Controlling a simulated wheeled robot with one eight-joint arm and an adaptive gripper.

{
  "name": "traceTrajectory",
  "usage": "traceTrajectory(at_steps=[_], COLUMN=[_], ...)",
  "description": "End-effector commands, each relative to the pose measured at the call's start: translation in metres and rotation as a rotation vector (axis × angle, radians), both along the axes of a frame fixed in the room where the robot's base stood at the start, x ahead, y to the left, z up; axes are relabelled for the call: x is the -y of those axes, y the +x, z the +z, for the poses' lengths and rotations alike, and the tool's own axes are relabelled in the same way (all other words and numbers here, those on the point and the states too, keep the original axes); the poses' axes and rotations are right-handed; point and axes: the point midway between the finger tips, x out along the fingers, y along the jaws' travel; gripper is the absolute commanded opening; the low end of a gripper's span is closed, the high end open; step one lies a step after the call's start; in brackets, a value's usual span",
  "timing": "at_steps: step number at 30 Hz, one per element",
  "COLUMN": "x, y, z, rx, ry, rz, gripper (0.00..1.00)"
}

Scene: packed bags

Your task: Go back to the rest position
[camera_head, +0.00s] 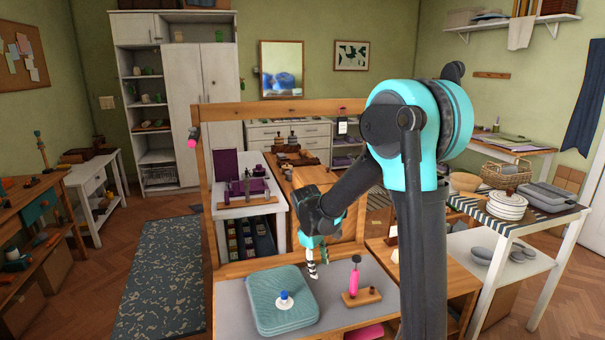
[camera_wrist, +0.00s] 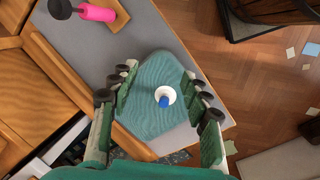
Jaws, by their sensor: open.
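My gripper (camera_head: 312,262) is in the middle of the head view, above the front table, at the end of my teal and dark arm. In the wrist view its two fingers (camera_wrist: 160,100) are spread apart with nothing held between them. Below it lies a teal ribbed bag-like pad (camera_head: 262,292), also in the wrist view (camera_wrist: 150,72). A small white round piece with a blue knob (camera_head: 285,299) sits on the pad; it shows between the fingers in the wrist view (camera_wrist: 165,97). The gripper appears apart from both.
A wooden frame (camera_head: 270,108) rises behind the grey table top (camera_head: 325,312).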

Motion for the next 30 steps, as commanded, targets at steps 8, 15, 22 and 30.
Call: traceTrajectory(at_steps=[8, 15, 22, 30], x=[0.072, 0.113, 0.134, 0.139], y=[-0.071, -0.137, -0.188, -0.205], z=[0.014, 0.008, -0.008, -0.015], rx=[0.127, 0.233, 0.317, 0.349], ry=[0.129, 0.243, 0.339, 0.375], rz=[-0.323, -0.604, -0.825, -0.91], gripper=[0.47, 0.47, 0.47, 0.47])
